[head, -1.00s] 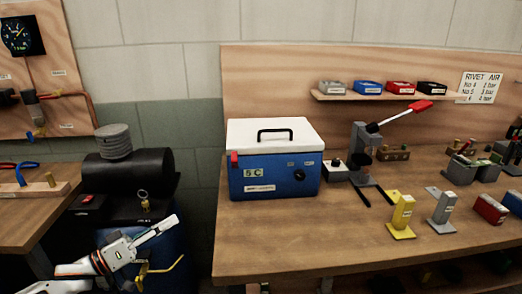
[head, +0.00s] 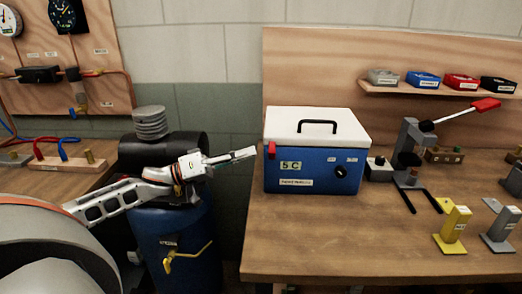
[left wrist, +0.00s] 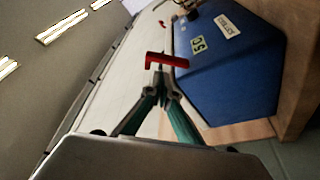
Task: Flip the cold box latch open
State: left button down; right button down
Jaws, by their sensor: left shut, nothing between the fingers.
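The cold box (head: 312,178) is blue with a white lid (head: 318,124) and a black handle, and it stands on the workbench with the lid down. Its red latch (head: 272,150) is at the left end of the front, just under the lid's edge. In the left wrist view the red latch (left wrist: 166,60) lies right at my fingertips. My left gripper (head: 252,153) is shut and empty, pointing right at the latch from the left; whether it touches it I cannot tell. The gripper also shows in the left wrist view (left wrist: 160,75). My right gripper is out of view.
The workbench (head: 340,235) is clear in front of the box. A grey press with a red-tipped lever (head: 410,145) stands right of the box. A blue barrel (head: 175,235) stands below my left arm.

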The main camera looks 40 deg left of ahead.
aim_at(272, 151)
pick_arm(q)
jog(key=shift+x, duration=2.05)
